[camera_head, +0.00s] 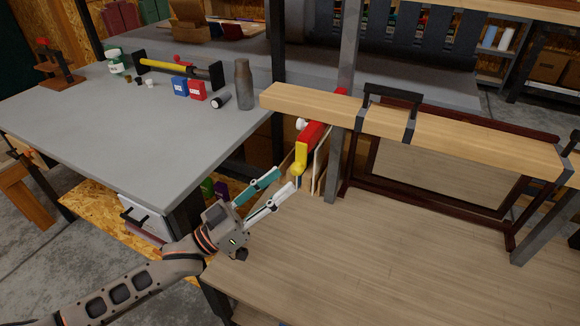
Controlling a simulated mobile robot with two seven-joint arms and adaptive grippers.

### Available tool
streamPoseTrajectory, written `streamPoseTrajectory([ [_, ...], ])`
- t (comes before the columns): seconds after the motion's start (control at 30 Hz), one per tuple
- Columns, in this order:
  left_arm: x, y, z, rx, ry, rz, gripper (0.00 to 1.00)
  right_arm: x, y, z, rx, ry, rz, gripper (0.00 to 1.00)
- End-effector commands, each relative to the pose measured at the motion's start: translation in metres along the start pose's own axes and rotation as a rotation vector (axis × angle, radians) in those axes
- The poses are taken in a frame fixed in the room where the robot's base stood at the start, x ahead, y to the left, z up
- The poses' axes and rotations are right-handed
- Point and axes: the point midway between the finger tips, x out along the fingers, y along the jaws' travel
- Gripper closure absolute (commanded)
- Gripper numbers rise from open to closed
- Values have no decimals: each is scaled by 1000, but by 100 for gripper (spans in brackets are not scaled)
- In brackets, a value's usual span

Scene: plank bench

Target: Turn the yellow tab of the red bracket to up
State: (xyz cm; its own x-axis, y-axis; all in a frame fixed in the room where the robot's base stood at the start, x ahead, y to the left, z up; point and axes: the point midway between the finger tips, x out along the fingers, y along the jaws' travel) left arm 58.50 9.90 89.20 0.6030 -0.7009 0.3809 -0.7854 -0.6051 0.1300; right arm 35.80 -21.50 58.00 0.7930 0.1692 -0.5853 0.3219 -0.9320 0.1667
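The red bracket (311,133) is fixed to the grey upright under the wooden beam, near the middle of the camera_head view. Its yellow tab (301,158) hangs from the bracket's lower front end and points downward. A small white knob sits at the bracket's left side. My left gripper (286,180) reaches up from the lower left, its two long fingers spread apart with nothing between them. The fingertips are just below and left of the yellow tab in the picture; I cannot tell whether they touch it. My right gripper is not in view.
The wooden beam (447,134) with a dark clamp runs above and right of the bracket. The plank bench top (400,262) below is clear. A grey table (130,143) at left holds a bottle (244,84), small boxes and jars. A dark-framed panel stands behind the beam.

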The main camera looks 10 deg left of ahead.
Motion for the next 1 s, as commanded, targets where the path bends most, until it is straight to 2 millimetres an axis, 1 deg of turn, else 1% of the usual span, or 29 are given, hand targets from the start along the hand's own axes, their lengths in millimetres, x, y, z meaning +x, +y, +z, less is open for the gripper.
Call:
streamPoseTrajectory([
  [0.03,10,0,-2,1,4,2,62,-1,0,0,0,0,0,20],
  [0.1,21,0,-2,2,3,1,62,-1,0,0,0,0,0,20],
  [0.2,36,0,-2,3,2,1,62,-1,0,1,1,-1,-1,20],
  [0.33,51,0,0,2,1,0,62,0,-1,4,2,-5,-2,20],
  [0.5,59,0,0,1,-1,0,62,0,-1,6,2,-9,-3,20],
  [0.73,60,0,0,1,-2,-1,62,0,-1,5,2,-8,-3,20],
  [0.77,60,0,0,1,-2,-1,65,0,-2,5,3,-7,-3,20],
  [0.8,60,0,0,1,-2,-1,75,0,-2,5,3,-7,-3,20],
  [0.9,60,0,0,1,-1,-1,100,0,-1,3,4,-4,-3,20],
  [1.0,60,0,0,1,-1,0,100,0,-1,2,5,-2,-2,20],
])
